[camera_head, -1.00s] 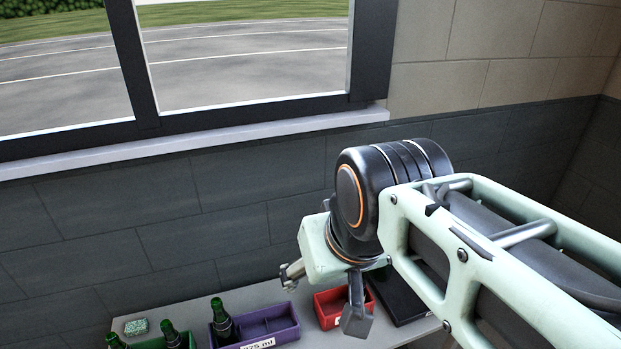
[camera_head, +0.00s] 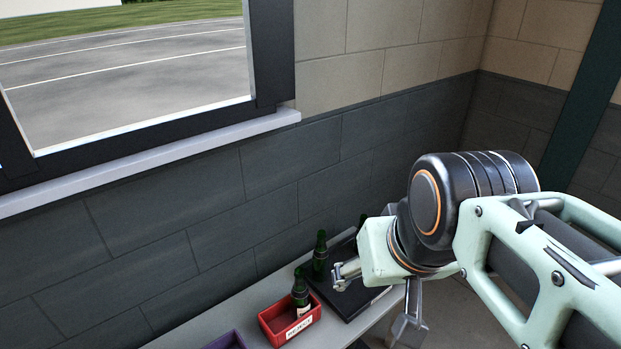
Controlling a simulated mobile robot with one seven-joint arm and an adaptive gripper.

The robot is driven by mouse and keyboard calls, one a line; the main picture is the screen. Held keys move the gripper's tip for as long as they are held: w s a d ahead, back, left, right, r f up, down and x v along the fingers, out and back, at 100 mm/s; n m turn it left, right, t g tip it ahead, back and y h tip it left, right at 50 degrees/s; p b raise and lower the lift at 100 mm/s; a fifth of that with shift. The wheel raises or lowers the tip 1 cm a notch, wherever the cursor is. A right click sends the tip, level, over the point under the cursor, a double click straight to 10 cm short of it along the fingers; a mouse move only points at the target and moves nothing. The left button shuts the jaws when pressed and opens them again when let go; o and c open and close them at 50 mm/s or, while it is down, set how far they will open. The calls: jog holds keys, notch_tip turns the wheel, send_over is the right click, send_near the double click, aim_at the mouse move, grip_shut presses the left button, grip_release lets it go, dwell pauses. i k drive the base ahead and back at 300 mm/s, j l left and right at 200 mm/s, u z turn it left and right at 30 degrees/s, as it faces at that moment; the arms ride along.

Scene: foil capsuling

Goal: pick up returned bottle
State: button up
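One dark green bottle (camera_head: 301,290) with a pale label stands in the red bin (camera_head: 268,330), whose front label seems to read "REJECT". Another dark green bottle (camera_head: 320,256) stands behind it, at the back left of the black flat tray (camera_head: 345,305). I cannot tell which one is the returned bottle. My gripper (camera_head: 376,303) is open, its two fingers wide apart with nothing seen between them. It is to the right of both bottles in the picture, over the right part of the tray, and hides some of it.
The grey table (camera_head: 205,325) runs along the dark tiled wall (camera_head: 215,225) below a window sill (camera_head: 150,155). A corner of a purple bin (camera_head: 228,341) shows at the bottom edge. The table ends right of the tray, with floor beyond.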

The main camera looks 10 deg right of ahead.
aim_at(320, 259)
jog(key=i+l, duration=0.2)
jog(key=l, duration=0.15)
jog(key=i+l+u, duration=0.1)
jog(key=l, duration=0.2)
jog(key=i+l, duration=0.4)
jog(key=l, duration=0.3)
jog(key=i+l+u, duration=0.1)
jog(key=l, duration=0.25)
jog(key=i, duration=0.05)
